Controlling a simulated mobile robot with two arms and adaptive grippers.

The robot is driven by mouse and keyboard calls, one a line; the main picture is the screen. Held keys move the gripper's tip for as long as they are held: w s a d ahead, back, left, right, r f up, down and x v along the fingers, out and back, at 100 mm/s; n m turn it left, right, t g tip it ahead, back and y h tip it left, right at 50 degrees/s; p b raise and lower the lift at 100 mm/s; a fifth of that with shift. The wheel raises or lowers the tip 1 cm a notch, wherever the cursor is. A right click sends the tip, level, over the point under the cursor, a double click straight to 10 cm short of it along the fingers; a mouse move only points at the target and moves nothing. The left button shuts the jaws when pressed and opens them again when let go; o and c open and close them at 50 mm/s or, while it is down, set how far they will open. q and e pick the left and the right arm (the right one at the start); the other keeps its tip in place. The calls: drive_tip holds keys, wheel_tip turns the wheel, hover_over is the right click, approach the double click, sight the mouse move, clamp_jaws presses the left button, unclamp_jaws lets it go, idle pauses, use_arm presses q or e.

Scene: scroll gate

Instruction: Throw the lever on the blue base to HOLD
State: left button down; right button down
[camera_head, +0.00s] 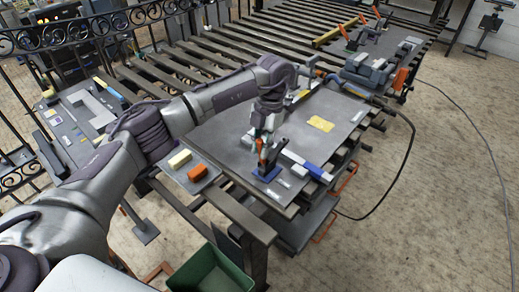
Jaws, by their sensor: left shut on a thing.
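The blue base (267,174) sits near the front edge of the grey slatted-frame table top. A small dark lever with orange on it (262,155) rises from it, partly hidden by my gripper. My left gripper (263,145) reaches down from above and is shut on the lever just over the base. The lever looks close to upright, but its exact tilt is hard to tell. Small white labels (282,183) lie beside the base, too small to read. My right gripper is not in view.
A green bin (212,272) stands in front, below.

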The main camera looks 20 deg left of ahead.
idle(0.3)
use_arm(q)
drive_tip(key=c, duration=1.1)
unclamp_jaws()
drive_tip(key=v, duration=1.2)
drive_tip(key=shift+w+d, duration=0.1)
